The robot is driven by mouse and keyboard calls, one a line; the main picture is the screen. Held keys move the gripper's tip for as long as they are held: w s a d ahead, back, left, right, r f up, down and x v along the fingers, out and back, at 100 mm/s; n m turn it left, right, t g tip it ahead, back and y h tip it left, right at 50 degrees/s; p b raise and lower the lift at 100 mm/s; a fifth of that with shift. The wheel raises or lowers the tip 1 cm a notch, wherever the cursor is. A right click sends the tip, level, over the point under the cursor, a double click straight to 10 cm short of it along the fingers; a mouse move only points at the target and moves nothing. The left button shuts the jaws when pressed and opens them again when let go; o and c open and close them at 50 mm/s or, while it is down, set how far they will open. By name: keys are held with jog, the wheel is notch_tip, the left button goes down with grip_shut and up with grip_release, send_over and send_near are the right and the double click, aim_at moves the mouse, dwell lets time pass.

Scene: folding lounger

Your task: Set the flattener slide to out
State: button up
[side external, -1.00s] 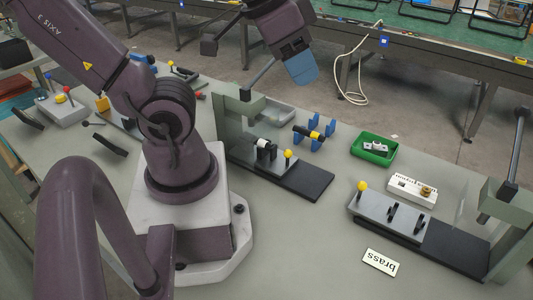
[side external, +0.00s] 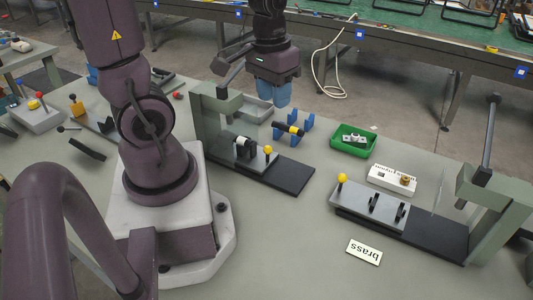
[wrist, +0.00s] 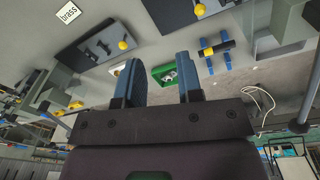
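Two grey-green presses with long levers stand on the bench, each with a grey slide plate and a yellow ball knob; I cannot tell from their markings which is the flattener. The middle press's slide (side external: 258,160) sits on a dark base, partly under the frame, with black-and-white holders on it. The right press's slide (side external: 372,205) carries two black brackets and lies at the left end of its dark base, outside the frame. My gripper (side external: 278,93) hangs above and behind the middle press, touching neither slide. In the wrist view its blue fingers (wrist: 158,80) are apart and empty.
A green tray (side external: 354,152) with small parts, a white labelled block (side external: 392,180) and a "brass" card (side external: 364,251) lie around the right press. Blue stands (side external: 307,122) hold a black-and-yellow tool. The upright press levers are obstacles. Bare bench lies in front.

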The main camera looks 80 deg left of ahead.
aim_at(267, 151)
jog(key=a+f+n, duration=0.6)
jog(key=a+f, duration=0.2)
jog(key=f, duration=0.1)
jog(key=shift+g, duration=0.4)
jog(key=f, duration=1.3)
jog(key=shift+w, duration=0.35)
jog(key=shift+r, duration=0.1)
grip_shut()
jog(key=w+d, duration=0.9)
jog(key=shift+w+d, duration=0.35)
jog(key=shift+w, duration=0.05)
